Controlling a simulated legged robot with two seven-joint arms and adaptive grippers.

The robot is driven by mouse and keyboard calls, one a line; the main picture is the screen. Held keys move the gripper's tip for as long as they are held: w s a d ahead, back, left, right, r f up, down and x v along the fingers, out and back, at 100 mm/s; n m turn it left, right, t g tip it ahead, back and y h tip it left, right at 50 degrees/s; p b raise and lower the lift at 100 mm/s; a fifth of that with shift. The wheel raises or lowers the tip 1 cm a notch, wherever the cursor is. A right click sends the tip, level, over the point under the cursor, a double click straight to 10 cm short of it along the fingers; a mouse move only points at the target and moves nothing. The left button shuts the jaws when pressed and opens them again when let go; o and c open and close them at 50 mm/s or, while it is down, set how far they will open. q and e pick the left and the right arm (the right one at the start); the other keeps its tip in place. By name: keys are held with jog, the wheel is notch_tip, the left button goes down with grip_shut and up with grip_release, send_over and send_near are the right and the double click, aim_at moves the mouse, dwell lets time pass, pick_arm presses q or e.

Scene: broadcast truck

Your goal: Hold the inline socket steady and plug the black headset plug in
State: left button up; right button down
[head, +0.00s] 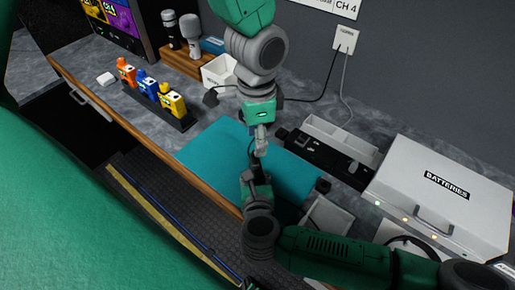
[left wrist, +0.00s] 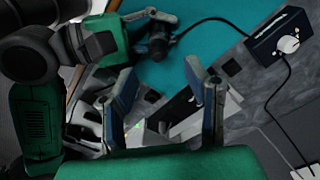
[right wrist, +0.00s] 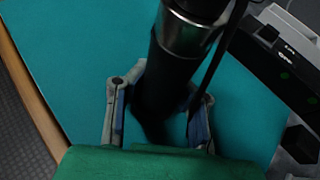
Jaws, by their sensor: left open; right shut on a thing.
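My left gripper (head: 261,145) points down over the teal mat, just above my right gripper (head: 254,172) in the head view. In the left wrist view the left gripper (left wrist: 158,78) has its fingers apart with nothing between them. The right gripper (right wrist: 160,98) is shut on a black cylindrical connector (right wrist: 176,62) with a silver band. That connector also shows in the left wrist view (left wrist: 160,46), with a black cable leading right from it. I cannot tell whether it is the plug or the inline socket. No second connector shows clearly.
The teal mat (head: 215,143) lies beneath both grippers. A black device (head: 320,155), open tray and white battery case (head: 440,190) stand at right. Three coloured figure-shaped items (head: 150,90) and a white box (head: 219,70) stand at left. A wall plate (head: 345,38) has cables hanging from it.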

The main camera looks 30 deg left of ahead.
jog(key=shift+s, duration=0.1)
pick_arm(q)
notch_tip(320, 180, up, 6)
pick_arm(e)
jog(key=shift+f, duration=0.1)
pick_arm(q)
jog(key=shift+w, duration=0.1)
pick_arm(e)
jog(key=c, duration=1.4)
grip_release()
pick_arm(q)
jog(key=shift+a, duration=0.1)
pick_arm(e)
jog(key=shift+o, duration=0.2)
